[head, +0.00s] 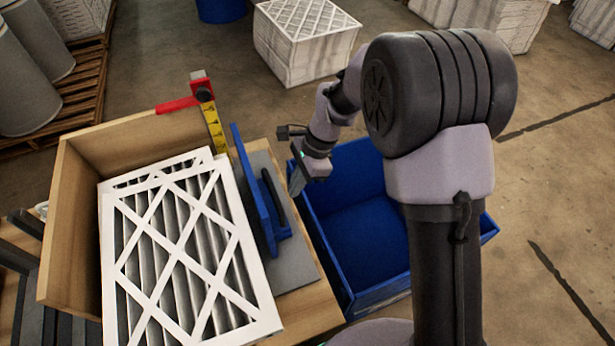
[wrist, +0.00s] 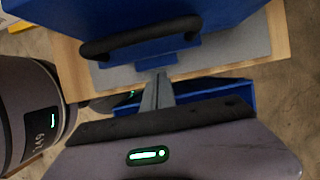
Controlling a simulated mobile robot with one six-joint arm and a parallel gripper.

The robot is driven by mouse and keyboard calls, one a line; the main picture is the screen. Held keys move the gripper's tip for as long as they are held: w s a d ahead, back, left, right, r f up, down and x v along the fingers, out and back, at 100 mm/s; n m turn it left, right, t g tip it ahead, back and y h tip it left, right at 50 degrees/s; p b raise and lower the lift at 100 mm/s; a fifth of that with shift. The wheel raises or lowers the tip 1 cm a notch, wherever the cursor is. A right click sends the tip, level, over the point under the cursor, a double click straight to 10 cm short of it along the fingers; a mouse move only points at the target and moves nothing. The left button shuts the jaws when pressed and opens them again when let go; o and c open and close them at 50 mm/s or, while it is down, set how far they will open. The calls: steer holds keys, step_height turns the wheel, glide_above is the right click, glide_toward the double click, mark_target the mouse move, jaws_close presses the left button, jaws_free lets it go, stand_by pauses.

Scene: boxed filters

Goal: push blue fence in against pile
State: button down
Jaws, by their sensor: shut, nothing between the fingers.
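The pile of white-framed pleated filters (head: 190,255) lies in an open wooden box (head: 75,215), its upper filters slightly out of line. The blue fence (head: 250,188) stands upright on a grey plate (head: 293,262) just right of the pile; I cannot tell whether they touch. Its black handle (head: 273,196) faces right, towards my gripper (head: 294,190). My gripper is shut and empty, to the right of the handle and apart from it. In the wrist view the shut fingertips (wrist: 160,76) point at the fence (wrist: 175,20), just short of its black handle (wrist: 138,38).
A blue bin (head: 392,292) stands right of the wooden base, below my arm. A yellow ruler (head: 212,125) with a red clamp rises at the box's back corner. A white filter block (head: 300,45) stands behind. Grey cylinders (head: 28,75) stand on a pallet at left.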

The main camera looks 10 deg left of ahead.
mark_target(264, 188)
steer(key=shift+s+a, duration=0.55)
steer(key=shift+a, duration=0.35)
steer(key=shift+r, duration=0.1)
steer(key=s+a, duration=0.4)
steer(key=a, duration=0.2)
steer(key=shift+a, duration=0.4)
steer(key=shift+s, duration=0.15)
